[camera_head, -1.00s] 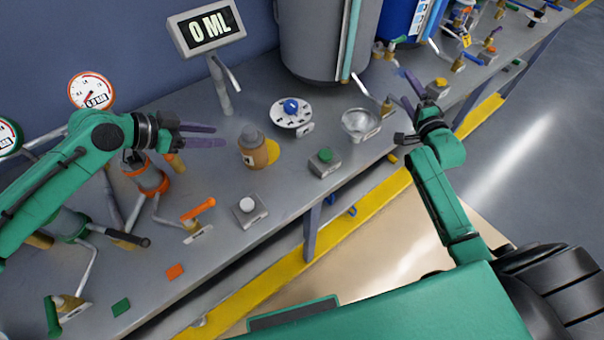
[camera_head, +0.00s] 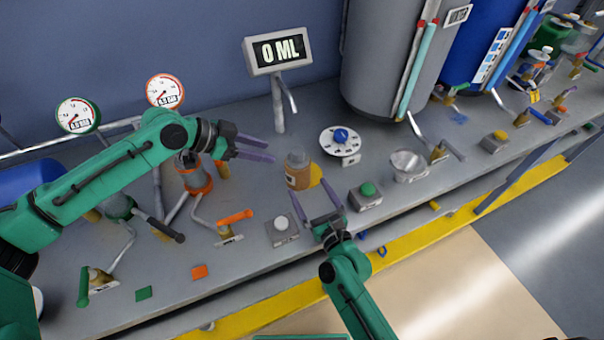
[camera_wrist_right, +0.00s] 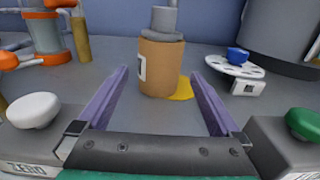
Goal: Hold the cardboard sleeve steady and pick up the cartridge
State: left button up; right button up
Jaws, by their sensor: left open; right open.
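The brown cardboard sleeve (camera_head: 298,177) stands upright on the bench with the grey cartridge (camera_head: 298,158) sticking out of its top. In the right wrist view the sleeve (camera_wrist_right: 161,68) is straight ahead, beyond and between the fingertips, and the cartridge (camera_wrist_right: 163,20) rises above it, its top cut off by the frame edge. My left gripper (camera_head: 272,148) is open, just left of the sleeve, its fingers pointing at it. My right gripper (camera_head: 316,202) is open and empty in front of the sleeve, low over the bench. Neither gripper visibly holds anything.
A yellow disc (camera_head: 316,173) lies by the sleeve's base. A white-button box (camera_head: 282,228) and a green-button box (camera_head: 367,194) flank my right gripper. A dial (camera_head: 340,141) and a metal bowl (camera_head: 408,165) stand to the right. The display post (camera_head: 280,108) is behind.

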jog(key=x, duration=1.1)
jog(key=shift+w+a, duration=0.1)
jog(key=shift+w, duration=0.15)
jog(key=shift+s, duration=0.1)
jog(key=c, duration=1.2)
pick_arm(q)
jog(key=o, duration=0.8)
jog(key=shift+s+d+m, duration=0.1)
jog(key=shift+d+m, duration=0.2)
jog(key=shift+m, duration=0.3)
jog(key=m+y, duration=0.8)
jog(key=m, duration=1.8)
send_near(297, 151)
jog(key=x, duration=1.1)
